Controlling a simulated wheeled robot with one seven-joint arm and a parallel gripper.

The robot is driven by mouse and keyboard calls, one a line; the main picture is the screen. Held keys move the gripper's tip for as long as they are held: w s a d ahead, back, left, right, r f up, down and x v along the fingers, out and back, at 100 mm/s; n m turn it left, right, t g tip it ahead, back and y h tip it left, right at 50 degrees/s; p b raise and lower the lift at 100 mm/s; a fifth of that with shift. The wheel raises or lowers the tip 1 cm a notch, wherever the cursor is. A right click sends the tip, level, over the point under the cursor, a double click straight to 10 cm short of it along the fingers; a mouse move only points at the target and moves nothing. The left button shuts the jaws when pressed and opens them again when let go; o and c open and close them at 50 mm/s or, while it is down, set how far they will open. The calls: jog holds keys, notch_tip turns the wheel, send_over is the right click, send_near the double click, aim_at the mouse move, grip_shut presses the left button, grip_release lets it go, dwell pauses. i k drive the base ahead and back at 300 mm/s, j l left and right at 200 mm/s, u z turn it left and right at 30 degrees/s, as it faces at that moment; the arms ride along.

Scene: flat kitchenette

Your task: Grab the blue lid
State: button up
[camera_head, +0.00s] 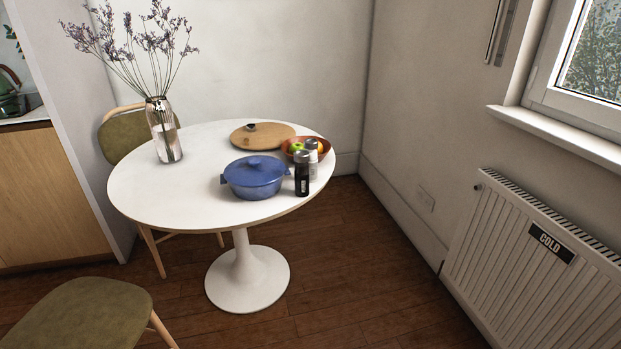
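The blue lid (256,168) sits on a blue pot (255,188) with side handles. The pot stands on the right front part of a round white table (150,202). The lid appears to lie flat and closed on the pot, with a small knob on top. My gripper is not in view.
A black shaker (302,175) and a grey-white one (312,160) stand right of the pot, before a fruit bowl (322,157). Behind are a wooden board (256,137) and a flower vase (164,140). Chairs (83,315) stand left; a radiator (535,270) is right. Floor between is clear.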

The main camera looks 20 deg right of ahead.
aim_at(252, 171)
jog(key=i+j, duration=1.2)
jog(key=j, duration=0.25)
jog(key=i+j, duration=0.55)
jog(key=j, duration=0.15)
jog(key=i+z, duration=0.05)
